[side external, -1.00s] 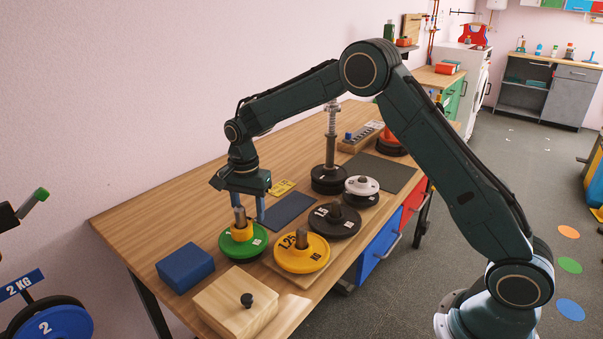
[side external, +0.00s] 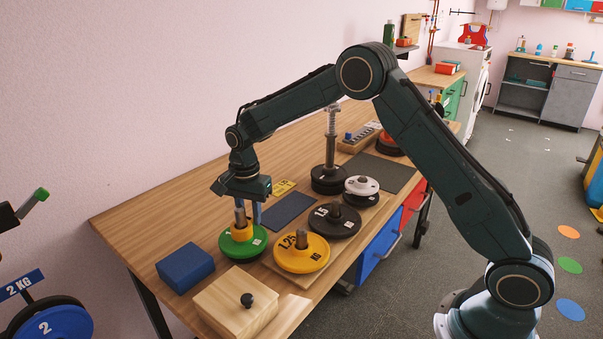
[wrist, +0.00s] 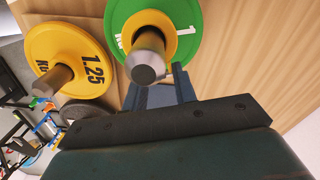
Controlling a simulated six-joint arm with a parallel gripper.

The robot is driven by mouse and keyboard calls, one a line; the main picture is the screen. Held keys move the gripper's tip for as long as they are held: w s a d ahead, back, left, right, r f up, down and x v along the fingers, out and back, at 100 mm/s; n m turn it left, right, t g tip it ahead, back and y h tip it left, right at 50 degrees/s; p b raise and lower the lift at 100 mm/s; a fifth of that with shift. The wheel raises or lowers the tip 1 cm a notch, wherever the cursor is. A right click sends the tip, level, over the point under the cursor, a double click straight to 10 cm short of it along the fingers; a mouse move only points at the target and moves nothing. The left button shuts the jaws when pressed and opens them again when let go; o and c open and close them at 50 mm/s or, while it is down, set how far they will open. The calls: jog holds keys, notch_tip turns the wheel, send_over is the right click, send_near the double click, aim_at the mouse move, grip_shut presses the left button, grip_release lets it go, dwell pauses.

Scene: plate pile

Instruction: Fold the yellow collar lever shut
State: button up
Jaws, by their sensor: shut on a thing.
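The yellow collar (side external: 242,234) sits around a grey post on top of the green plate (side external: 230,248). In the wrist view the collar (wrist: 169,38) rings the post, with the green plate (wrist: 191,22) under it. My gripper (side external: 249,216) is down at the collar's far side, beside the post, its fingers close together. In the wrist view my gripper (wrist: 157,84) shows just below the collar. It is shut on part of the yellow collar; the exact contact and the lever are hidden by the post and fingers.
A yellow 1.25 kg plate (side external: 301,262) on its own post stands close by on the right. A black plate (side external: 334,228) stands behind it. A blue block (side external: 185,268) and a wooden box (side external: 237,305) lie in front. A dark blue mat (side external: 287,211) lies clear behind.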

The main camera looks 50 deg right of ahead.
jog(key=shift+f+g+y, duration=0.1)
jog(key=shift+g+y, duration=0.4)
jog(key=shift+y, duration=0.9)
jog(key=shift+d, duration=0.1)
jog(key=o, duration=0.9)
jog(key=v, duration=1.2)
